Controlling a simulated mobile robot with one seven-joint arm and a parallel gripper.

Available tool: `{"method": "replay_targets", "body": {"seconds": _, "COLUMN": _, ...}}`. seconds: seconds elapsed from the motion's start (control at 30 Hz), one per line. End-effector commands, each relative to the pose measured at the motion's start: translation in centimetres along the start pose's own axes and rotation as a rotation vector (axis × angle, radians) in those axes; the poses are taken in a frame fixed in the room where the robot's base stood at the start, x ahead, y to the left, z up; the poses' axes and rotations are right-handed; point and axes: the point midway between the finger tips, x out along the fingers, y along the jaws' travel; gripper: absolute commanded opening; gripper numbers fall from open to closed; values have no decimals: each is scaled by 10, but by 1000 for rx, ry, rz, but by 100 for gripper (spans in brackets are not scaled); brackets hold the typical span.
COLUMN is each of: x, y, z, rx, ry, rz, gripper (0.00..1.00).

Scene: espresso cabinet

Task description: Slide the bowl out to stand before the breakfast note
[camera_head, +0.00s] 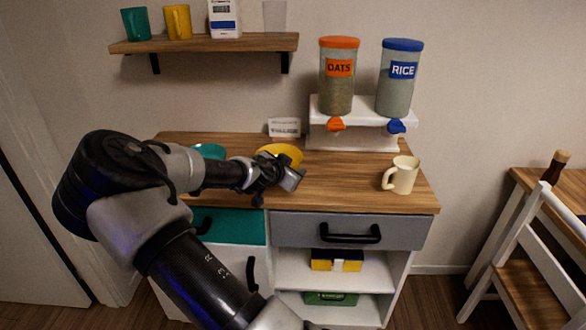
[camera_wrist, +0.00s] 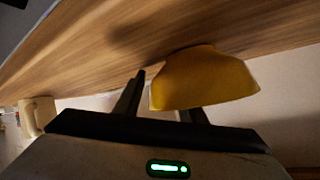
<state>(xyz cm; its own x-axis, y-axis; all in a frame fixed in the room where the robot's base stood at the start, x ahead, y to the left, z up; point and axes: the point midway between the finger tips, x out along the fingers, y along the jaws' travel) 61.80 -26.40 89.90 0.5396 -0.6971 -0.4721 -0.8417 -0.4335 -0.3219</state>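The yellow bowl (camera_head: 284,151) stands on the wooden counter, just in front of the breakfast note (camera_head: 284,127), a small white card near the wall. My gripper (camera_head: 293,180) is at the bowl's near side and hides part of it. In the wrist view the bowl (camera_wrist: 205,80) is close to my fingers (camera_wrist: 163,98), which stand apart. The left finger shows clear of the bowl; the right finger's tip is hidden behind the bowl. I cannot tell whether either finger touches it.
A teal bowl-like dish (camera_head: 208,151) lies to the left, partly behind my arm. A cream mug (camera_head: 401,175) stands at the right. Oats (camera_head: 338,95) and rice (camera_head: 398,98) dispensers sit on a white stand (camera_head: 360,142) behind. The counter between bowl and mug is clear.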

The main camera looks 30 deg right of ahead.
Motion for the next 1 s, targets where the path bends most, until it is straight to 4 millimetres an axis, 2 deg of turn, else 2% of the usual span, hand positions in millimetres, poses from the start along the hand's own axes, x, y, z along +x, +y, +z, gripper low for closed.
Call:
{"method": "replay_targets", "body": {"seconds": 0.33, "x": -1, "y": 0, "z": -1, "rx": 0, "ry": 1, "rz": 0, "gripper": 46}}
{"method": "replay_targets", "body": {"seconds": 0.47, "x": -12, "y": -2, "z": -1, "rx": 0, "ry": 1, "rz": -2, "gripper": 46}}
{"method": "replay_targets", "body": {"seconds": 0.57, "x": -29, "y": -2, "z": -1, "rx": 0, "ry": 0, "rz": -3, "gripper": 46}}
{"method": "replay_targets", "body": {"seconds": 1.0, "x": -135, "y": -2, "z": -2, "rx": -2, "ry": 0, "rz": -4, "gripper": 46}}
